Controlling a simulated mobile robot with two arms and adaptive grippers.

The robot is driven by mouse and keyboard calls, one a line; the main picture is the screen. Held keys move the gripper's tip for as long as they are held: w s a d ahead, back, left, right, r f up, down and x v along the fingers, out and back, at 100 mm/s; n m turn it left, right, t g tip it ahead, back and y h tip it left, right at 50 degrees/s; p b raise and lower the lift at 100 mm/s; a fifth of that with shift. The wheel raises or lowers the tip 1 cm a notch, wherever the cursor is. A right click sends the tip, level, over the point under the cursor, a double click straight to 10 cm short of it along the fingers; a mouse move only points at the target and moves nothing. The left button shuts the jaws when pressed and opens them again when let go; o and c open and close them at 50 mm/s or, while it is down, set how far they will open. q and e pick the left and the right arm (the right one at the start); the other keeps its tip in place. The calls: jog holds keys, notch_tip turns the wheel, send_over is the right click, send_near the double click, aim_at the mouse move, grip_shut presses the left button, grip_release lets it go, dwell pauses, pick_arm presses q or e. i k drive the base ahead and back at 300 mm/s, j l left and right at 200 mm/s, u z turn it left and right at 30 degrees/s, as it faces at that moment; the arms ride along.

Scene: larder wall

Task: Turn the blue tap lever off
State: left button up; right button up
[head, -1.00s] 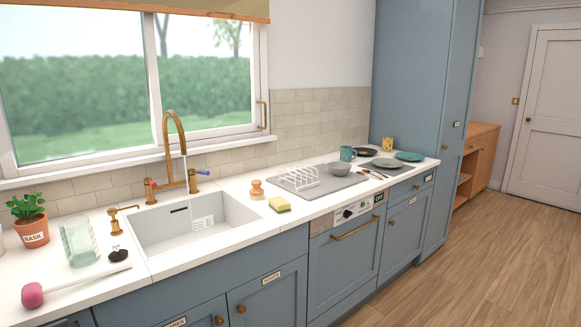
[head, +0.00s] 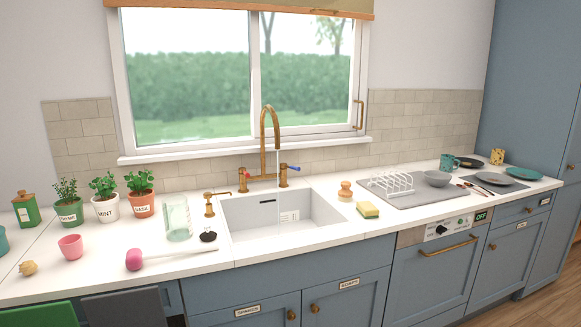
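The brass tap (head: 268,140) stands at the back of the white sink (head: 255,213), and a thin stream of water runs from its spout into the basin. The blue tap lever (head: 291,168) is on the tap's right side and points out to the right. The red lever (head: 246,174) is on the left side. Neither of my grippers shows in the head view.
A soap pump (head: 209,205), a glass jar (head: 177,220) and a pink-ended tool (head: 134,259) lie left of the sink. A brush (head: 345,191), a sponge (head: 367,210) and a white rack (head: 391,184) are on the right. Potted herbs (head: 141,204) stand further left.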

aim_at(282, 165)
jog(key=z, duration=0.5)
jog(key=l+z, duration=0.1)
jog(key=z, duration=0.4)
jog(key=i+z, duration=0.1)
jog(key=z, duration=0.9)
jog(key=i+z, duration=0.1)
jog(key=z, duration=0.9)
jog(key=i+z, duration=0.1)
jog(key=z, duration=0.4)
jog(key=j+z, duration=0.15)
jog(key=z, duration=0.15)
jog(key=i+j+z, duration=0.1)
jog(key=z, duration=0.2)
jog(key=j+u, duration=0.6)
jog(key=u, duration=0.15)
jog(key=j+u, duration=0.2)
jog(key=u, duration=0.2)
jog(key=j+u, duration=0.15)
jog(key=u, duration=0.3)
jog(key=j+u, duration=0.25)
jog(key=u, duration=0.15)
jog(key=j+u, duration=0.15)
jog(key=u, duration=0.3)
jog(key=i+j+u, duration=0.1)
jog(key=u, duration=0.3)
